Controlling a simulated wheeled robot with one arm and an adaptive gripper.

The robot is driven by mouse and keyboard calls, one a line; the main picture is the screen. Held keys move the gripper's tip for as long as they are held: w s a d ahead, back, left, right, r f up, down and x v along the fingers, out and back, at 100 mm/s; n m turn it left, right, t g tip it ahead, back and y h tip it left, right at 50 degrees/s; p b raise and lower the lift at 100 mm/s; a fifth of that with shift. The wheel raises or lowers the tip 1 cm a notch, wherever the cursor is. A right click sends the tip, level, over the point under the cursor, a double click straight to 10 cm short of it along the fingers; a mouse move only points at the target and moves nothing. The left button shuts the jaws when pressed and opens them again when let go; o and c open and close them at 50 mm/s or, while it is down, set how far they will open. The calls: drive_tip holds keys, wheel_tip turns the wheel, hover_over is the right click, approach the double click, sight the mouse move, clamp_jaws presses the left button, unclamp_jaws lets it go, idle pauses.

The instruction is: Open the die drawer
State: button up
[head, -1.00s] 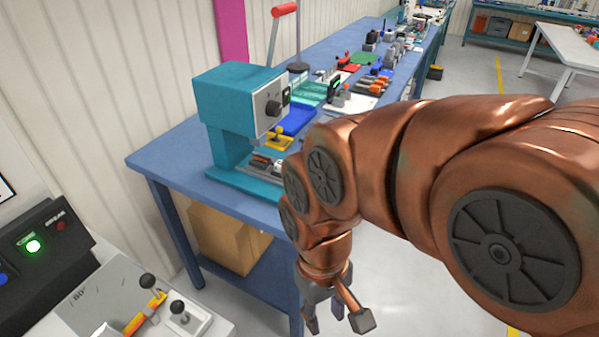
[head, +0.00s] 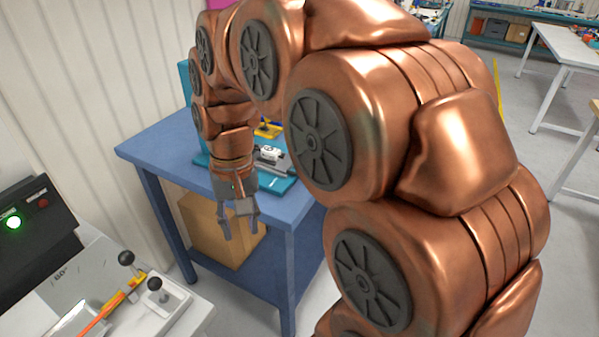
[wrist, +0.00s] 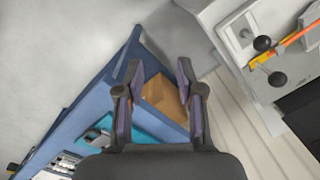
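My gripper (head: 241,231) hangs pointing down in front of the blue bench, with its fingers apart and nothing between them. It also shows open in the wrist view (wrist: 159,66). The teal press base (head: 284,186) sits on the bench just behind my gripper, and its corner shows at the lower left of the wrist view (wrist: 128,124). A grey metal part (head: 272,160) with a white block lies on this base. I cannot tell whether it is the die drawer; no drawer handle is clear. My arm hides most of the press.
The blue bench (head: 150,146) has a near corner close to my gripper. A cardboard box (head: 193,220) sits beneath it. At lower left stands a grey machine (head: 190,318) with black knobs and a lit green button. Open floor lies right.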

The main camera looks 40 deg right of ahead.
drive_tip(key=w+d+f+m+t+b, duration=0.1)
drive_tip(key=w+d+m+b, duration=0.4)
drive_tip(key=w+d, duration=0.75)
drive_tip(key=w+d+f+m+t+b, duration=0.1)
drive_tip(key=d+f+m+b, duration=0.15)
drive_tip(key=d, duration=0.75)
drive_tip(key=d+f+m+t+b, duration=0.1)
drive_tip(key=d+m, duration=0.2)
drive_tip(key=d, duration=0.6)
drive_tip(key=shift+n, duration=0.25)
drive_tip(key=shift+p+x, duration=0.4)
drive_tip(key=shift+x, duration=3.3)
drive_tip(key=shift+d, duration=0.1)
clamp_jaws()
